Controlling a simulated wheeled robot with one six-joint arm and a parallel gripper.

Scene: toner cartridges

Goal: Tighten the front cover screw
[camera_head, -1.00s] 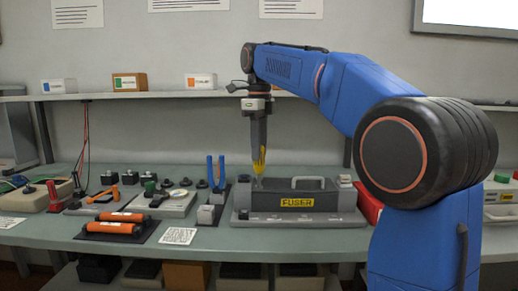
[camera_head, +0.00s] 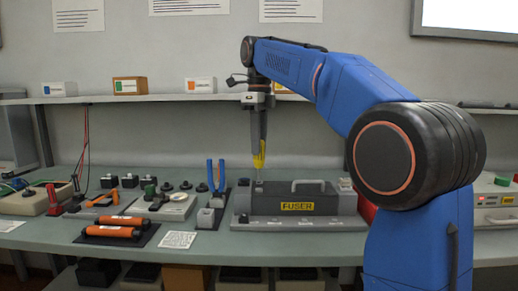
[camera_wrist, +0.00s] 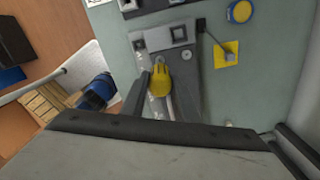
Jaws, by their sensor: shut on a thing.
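My gripper (camera_head: 258,140) points down over the left end of the grey fuser unit (camera_head: 340,205), which has a yellow FUSER label and a top handle. It is shut on a screwdriver with a yellow handle (camera_head: 259,160). The thin shaft below the handle reaches down near the unit's left end; I cannot tell whether its tip touches anything. In the wrist view the yellow handle (camera_wrist: 160,82) shows beside a dark finger, above a grey unit. The front cover screw is too small to make out.
Blue-handled pliers (camera_head: 216,175) stand upright just left of the unit. Orange-black toner cartridges (camera_head: 113,231) lie on a dark mat at front left. Small black parts and tools crowd the left bench (camera_head: 330,246). A shelf (camera_head: 160,98) with boxes runs behind my arm.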

